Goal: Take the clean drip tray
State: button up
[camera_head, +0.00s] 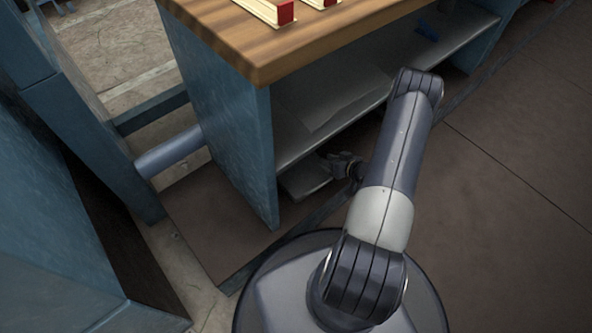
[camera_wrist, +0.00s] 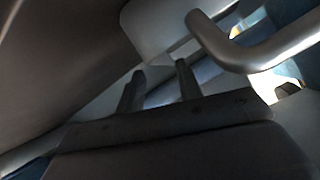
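In the head view a flat grey tray-like piece (camera_head: 305,178) lies low under the bench, below its lower shelf; I cannot tell for sure that it is the clean drip tray. My gripper (camera_head: 343,162) is low beside its right end, partly in shadow. In the wrist view my gripper (camera_wrist: 160,68) has two dark fingers set apart, with no held thing clear between them. A pale grey surface (camera_wrist: 165,25) and a thick bent grey bar (camera_wrist: 275,48) are just beyond the fingertips. Contact cannot be told.
A blue-sided bench (camera_head: 225,140) with a wooden top (camera_head: 290,45) stands over the gripper. Its grey lower shelf (camera_head: 350,112) is close above the gripper. Red-ended blocks (camera_head: 283,12) lie on top. A blue cabinet (camera_head: 50,200) stands left. The floor (camera_head: 520,170) at right is clear.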

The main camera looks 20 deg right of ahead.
jog(key=b+x, duration=0.1)
jog(key=x, duration=0.1)
jog(key=b+x, duration=0.1)
jog(key=x, duration=0.1)
jog(key=shift+w+a, duration=0.35)
jog(key=shift+r, duration=0.1)
jog(key=shift+c, duration=0.5)
grip_shut()
